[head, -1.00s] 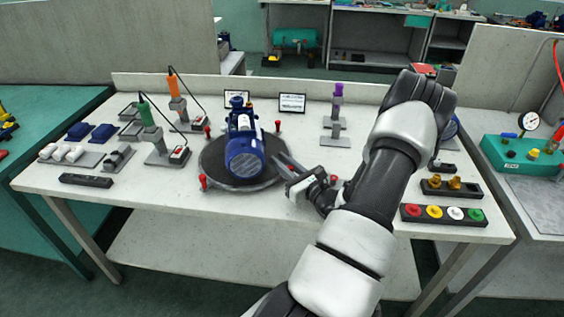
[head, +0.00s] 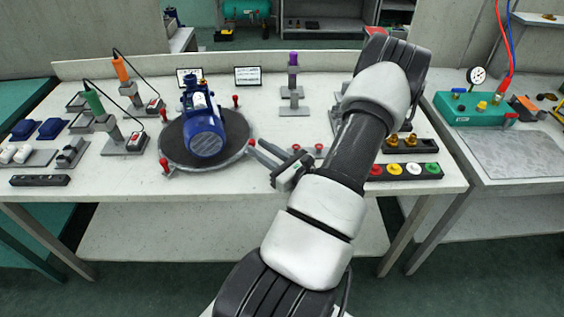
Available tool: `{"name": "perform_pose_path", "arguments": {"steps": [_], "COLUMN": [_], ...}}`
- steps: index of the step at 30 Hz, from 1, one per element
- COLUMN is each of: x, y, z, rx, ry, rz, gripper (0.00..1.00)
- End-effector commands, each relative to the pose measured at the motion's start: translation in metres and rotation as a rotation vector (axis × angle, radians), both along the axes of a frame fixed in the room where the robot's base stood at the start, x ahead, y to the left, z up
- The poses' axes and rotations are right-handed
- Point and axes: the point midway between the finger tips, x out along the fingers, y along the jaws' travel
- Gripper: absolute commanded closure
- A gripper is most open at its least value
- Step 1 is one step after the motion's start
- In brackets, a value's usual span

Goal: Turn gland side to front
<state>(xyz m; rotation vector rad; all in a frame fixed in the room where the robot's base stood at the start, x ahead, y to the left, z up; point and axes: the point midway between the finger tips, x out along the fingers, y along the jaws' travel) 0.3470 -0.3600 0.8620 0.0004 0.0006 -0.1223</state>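The blue pump (head: 204,125) stands on a round dark turntable (head: 183,158), with its finned round motor end facing me. Several red-topped posts stand around the turntable's rim, one at front left (head: 165,165) and one at the right (head: 252,143). My gripper (head: 257,147) reaches in from the right, low at the turntable's right edge. Its two fingers look apart, with nothing visibly held. The fingertips are close to the right red post; I cannot tell whether they touch it or sit around it.
Tool holders with a green (head: 94,102) and an orange handle stand left, with blue parts and trays. A purple-topped stand (head: 293,75) is behind right. A strip of coloured buttons (head: 404,170) lies right of my arm. The table front before the turntable is clear.

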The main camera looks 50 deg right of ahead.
Motion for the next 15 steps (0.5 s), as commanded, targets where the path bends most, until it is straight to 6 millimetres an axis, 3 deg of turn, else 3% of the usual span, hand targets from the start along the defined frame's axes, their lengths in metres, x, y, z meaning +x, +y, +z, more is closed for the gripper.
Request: {"name": "perform_pose_path", "arguments": {"steps": [6,15], "x": [-0.052,-0.087], "y": [0.006,0.011], "z": [0.000,0.000], "rx": [0.001,0.001], "ry": [0.002,0.001], "rz": [-0.002,0.001], "gripper": [0.76,0.76]}}
